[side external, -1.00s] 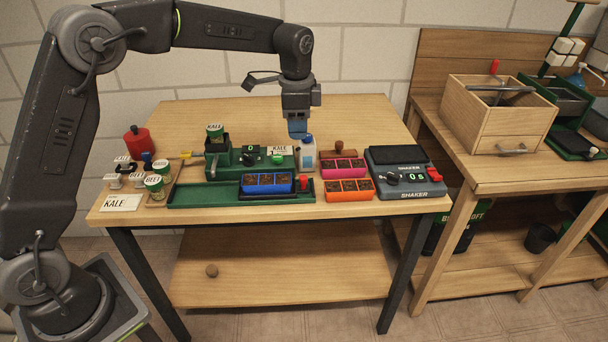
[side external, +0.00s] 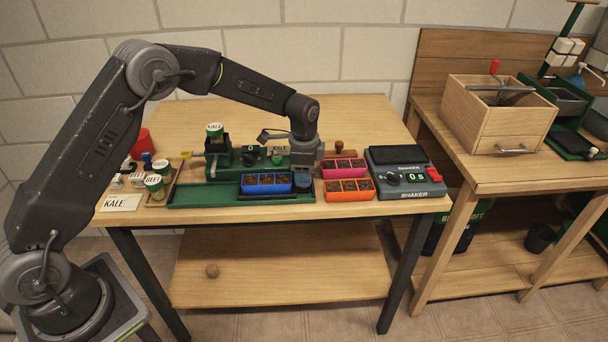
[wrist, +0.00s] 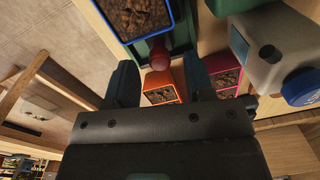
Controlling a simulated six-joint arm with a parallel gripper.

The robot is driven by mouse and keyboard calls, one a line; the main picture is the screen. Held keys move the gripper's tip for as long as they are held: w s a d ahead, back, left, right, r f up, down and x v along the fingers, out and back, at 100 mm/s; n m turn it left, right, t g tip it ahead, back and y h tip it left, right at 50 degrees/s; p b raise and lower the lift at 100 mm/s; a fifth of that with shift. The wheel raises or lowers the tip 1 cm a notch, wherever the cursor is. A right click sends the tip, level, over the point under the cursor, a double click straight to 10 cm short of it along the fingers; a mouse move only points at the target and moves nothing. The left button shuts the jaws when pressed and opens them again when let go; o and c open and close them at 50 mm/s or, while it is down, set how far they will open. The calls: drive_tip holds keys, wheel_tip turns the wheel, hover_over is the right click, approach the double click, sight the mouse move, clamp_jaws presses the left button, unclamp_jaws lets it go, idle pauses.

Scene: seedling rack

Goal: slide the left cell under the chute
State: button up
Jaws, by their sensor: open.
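A blue tray (side external: 267,189) with three soil-filled cells sits on the green track (side external: 200,193) in front of the green seeder (side external: 222,166). A red knob (wrist: 158,54) stands at the tray's right end and shows in the wrist view; my gripper hides it in the side view. My gripper (side external: 304,184) is low at that end. In the wrist view, its open fingers (wrist: 160,68) stand on either side of the knob with gaps, apart from it. The blue tray shows at the top of the wrist view (wrist: 122,34). I cannot make out the chute's mouth.
An orange tray (side external: 348,196) and a pink tray (side external: 343,174) lie just right of my gripper, with the shaker (side external: 408,191) beyond. The track left of the blue tray is clear.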

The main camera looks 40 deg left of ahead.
drive_tip(key=shift+f, duration=0.6)
clamp_jaws()
